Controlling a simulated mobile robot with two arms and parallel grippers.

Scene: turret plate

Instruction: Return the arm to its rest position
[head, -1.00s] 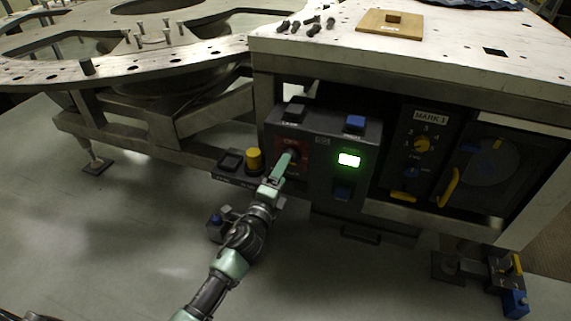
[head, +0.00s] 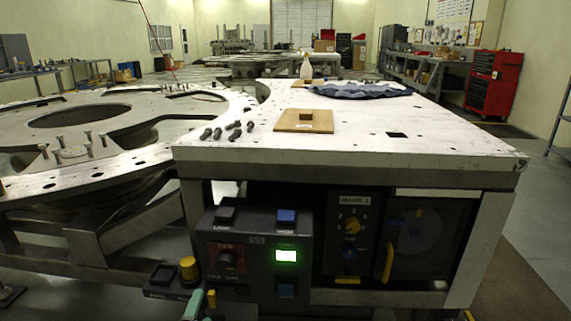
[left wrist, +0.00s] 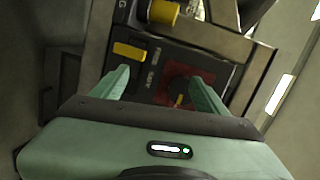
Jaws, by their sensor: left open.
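My left gripper (left wrist: 160,84) is open and empty in the left wrist view, its two green fingers apart. A green part of this gripper (head: 194,304) shows at the bottom edge of the head view, below the control box (head: 262,240); the rest of that arm is out of the picture. The box carries a red panel with a dark knob (head: 227,259) and a lit green display (head: 286,255). In the left wrist view the red panel (left wrist: 188,84) lies beyond the fingers. My right gripper is in neither view.
A white-topped table (head: 450,142) stands above the control box. It bears a wooden block (head: 303,122), several dark bolts and a blue cloth (head: 360,91). A yellow knob (head: 189,268) is left of the box. The round metal plate (head: 30,140) is at the left.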

